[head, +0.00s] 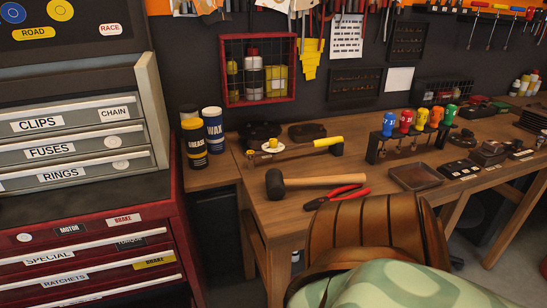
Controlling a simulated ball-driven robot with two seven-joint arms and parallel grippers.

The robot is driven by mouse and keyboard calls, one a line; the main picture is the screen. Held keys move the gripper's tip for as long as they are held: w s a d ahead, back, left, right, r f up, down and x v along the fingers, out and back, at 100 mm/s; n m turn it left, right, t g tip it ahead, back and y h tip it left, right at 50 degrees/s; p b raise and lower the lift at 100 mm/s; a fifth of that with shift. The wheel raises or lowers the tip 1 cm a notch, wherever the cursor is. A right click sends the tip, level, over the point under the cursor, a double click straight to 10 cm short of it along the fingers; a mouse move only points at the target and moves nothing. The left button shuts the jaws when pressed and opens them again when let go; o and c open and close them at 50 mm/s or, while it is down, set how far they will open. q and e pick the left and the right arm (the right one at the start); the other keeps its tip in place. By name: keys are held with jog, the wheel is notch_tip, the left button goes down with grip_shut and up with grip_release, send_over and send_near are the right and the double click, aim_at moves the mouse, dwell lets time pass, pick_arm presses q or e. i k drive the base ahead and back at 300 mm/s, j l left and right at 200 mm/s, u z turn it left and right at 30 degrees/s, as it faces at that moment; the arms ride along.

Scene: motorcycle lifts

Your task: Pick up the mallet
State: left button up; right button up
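The mallet (318,181) lies on the wooden workbench (245,192), near its left front edge. Its thick black head (275,183) is at the left and its light wooden handle points right. Nothing visibly covers it. Neither of my grippers is in the head view.
Red-handled pliers (337,196) lie just right of and in front of the mallet. A yellow-handled hammer (328,144) lies behind it. A brown ribbed seat-like shape (375,228) and pale green surface (400,285) stand in front of the bench. A drawer cabinet (95,230) is left.

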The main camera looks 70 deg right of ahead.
aim_at(275, 183)
jog(key=z, duration=2.35)
